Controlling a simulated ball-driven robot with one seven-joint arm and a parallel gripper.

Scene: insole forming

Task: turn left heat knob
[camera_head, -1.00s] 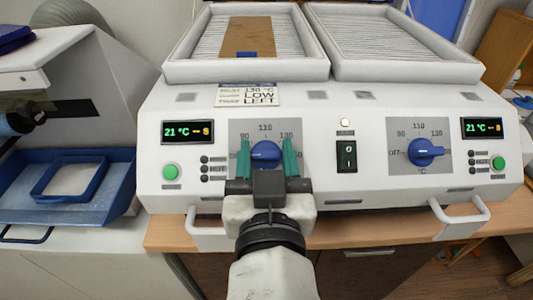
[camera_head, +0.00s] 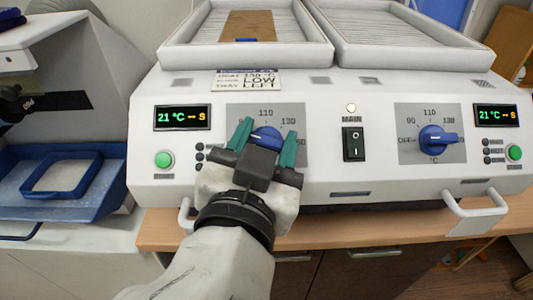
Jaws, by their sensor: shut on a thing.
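The left heat knob (camera_head: 267,134) is blue and sits on a grey dial plate (camera_head: 306,117) on the machine's white front. My gripper (camera_head: 264,142) has its two green fingers on either side of the knob and is shut on it. The gripper is tilted, with its left finger higher than its right. The gripper covers the lower part of the dial and some of its marks. The left display (camera_head: 182,118) reads 21 °C and S.
The right heat knob (camera_head: 437,139) stands apart to the right, beyond the black main switch (camera_head: 353,144). A green button (camera_head: 164,159) is at the left. Two white handles (camera_head: 478,215) stick out below. A blue tray (camera_head: 40,205) stands at the left.

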